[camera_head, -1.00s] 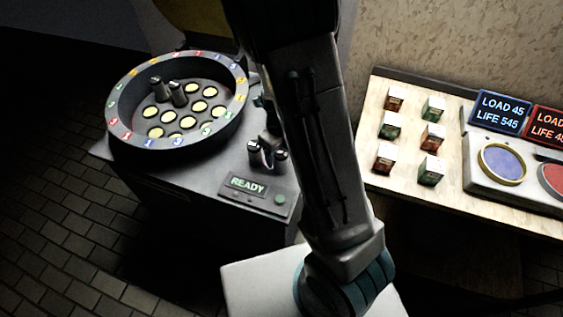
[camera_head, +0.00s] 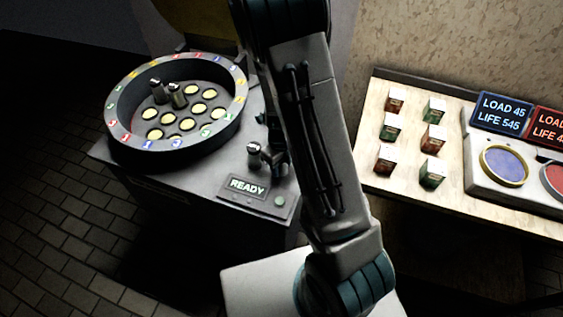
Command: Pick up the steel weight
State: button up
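A small upright steel weight (camera_head: 254,154) with a bright top stands on the dark machine's top, just behind the READY panel. Two similar steel weights, one on the left (camera_head: 157,91) and one on the right (camera_head: 176,96), stand close together inside the round tray (camera_head: 118,110). My gripper (camera_head: 274,158) shows only as a dark part at the left edge of my arm, close to the right side of the weight by the panel. My arm hides most of it, so its fingers and anything between them cannot be made out.
The tray has yellow discs in its floor and coloured numbers on its rim. The READY panel (camera_head: 248,190) has a green button (camera_head: 280,201). At right, a wooden table (camera_head: 400,180) holds several small boxes, a scale (camera_head: 503,163) and lit LOAD/LIFE displays (camera_head: 501,112).

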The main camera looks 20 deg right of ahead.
grip_shut()
jog(key=shift+r, duration=0.2)
jog(key=shift+w+r, duration=0.1)
jog(key=shift+r, duration=0.55)
notch_tip(320, 180, up, 3)
jog(key=shift+p, duration=0.45)
jog(key=s+d+r+b, duration=0.1)
jog(key=s+r+b, duration=0.4)
jog(key=s, duration=0.6)
jog(key=shift+s+d+r, duration=0.3)
jog(key=shift+d+r, duration=0.05)
jog(key=shift+r, duration=0.3)
